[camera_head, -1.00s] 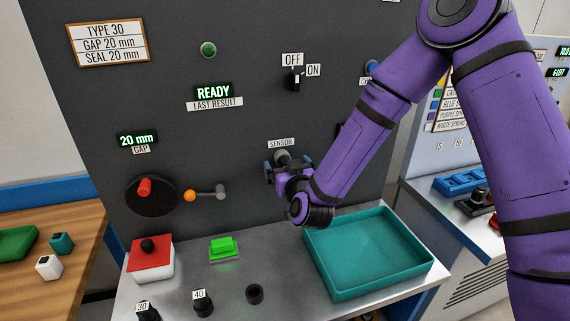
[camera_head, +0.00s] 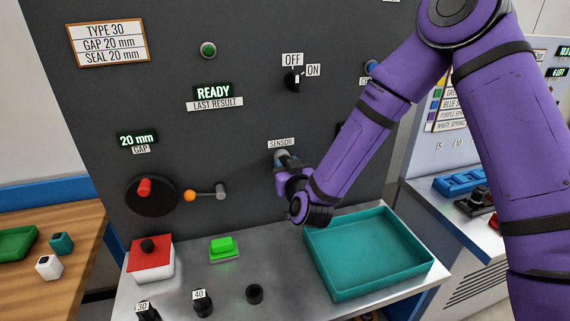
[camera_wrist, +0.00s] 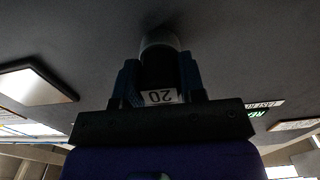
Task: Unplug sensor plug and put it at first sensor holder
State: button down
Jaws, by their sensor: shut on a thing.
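The sensor plug (camera_wrist: 158,70) is a dark cylinder with an upside-down white "20" label. It sits at the panel under the SENSOR sign (camera_head: 281,143). My gripper (camera_wrist: 160,88) is shut on it, with a blue finger on each side; in the head view my gripper (camera_head: 285,162) is at the panel, hiding most of the plug. On the bench stand black plugs labelled "30" (camera_head: 148,313) and "40" (camera_head: 203,305). To their right is a black round holder (camera_head: 254,294) with an open top and nothing in it. Which holder is first is not marked.
A teal tray (camera_head: 368,254) lies on the bench right of the holders, below my arm. The OFF/ON switch (camera_head: 293,80) is above the sensor.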

jog(key=shift+s+d, duration=0.15)
jog(key=shift+s, duration=0.4)
dwell(0.4)
jog(key=c, duration=1.5)
grip_release()
grip_shut()
jog(key=shift+s, duration=0.15)
jog(key=v, duration=0.3)
jog(key=shift+s+d, duration=0.15)
jog(key=shift+s, duration=0.15)
